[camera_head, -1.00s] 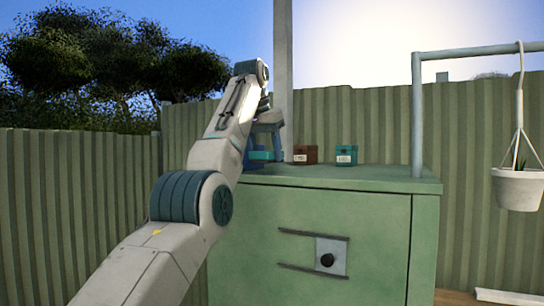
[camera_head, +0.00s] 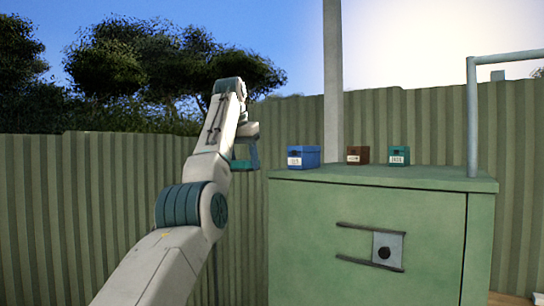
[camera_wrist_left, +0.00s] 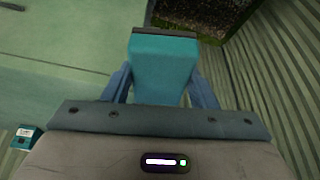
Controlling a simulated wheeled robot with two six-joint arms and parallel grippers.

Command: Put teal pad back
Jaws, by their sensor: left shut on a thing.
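My left gripper (camera_head: 245,150) is shut on a teal pad (camera_head: 243,165), held in the air just left of the green cabinet in the head view. In the left wrist view the teal pad (camera_wrist_left: 163,68) is a block with a dark far edge, between the two blue fingers of my left gripper (camera_wrist_left: 163,82). My arm hides part of the gripper in the head view. My right gripper is not in view.
A blue box (camera_head: 306,155), a brown box (camera_head: 361,154) and a teal box (camera_head: 399,152), with pale labels, stand in a row on the green cabinet (camera_head: 300,215). A corrugated fence (camera_head: 110,200) stands behind.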

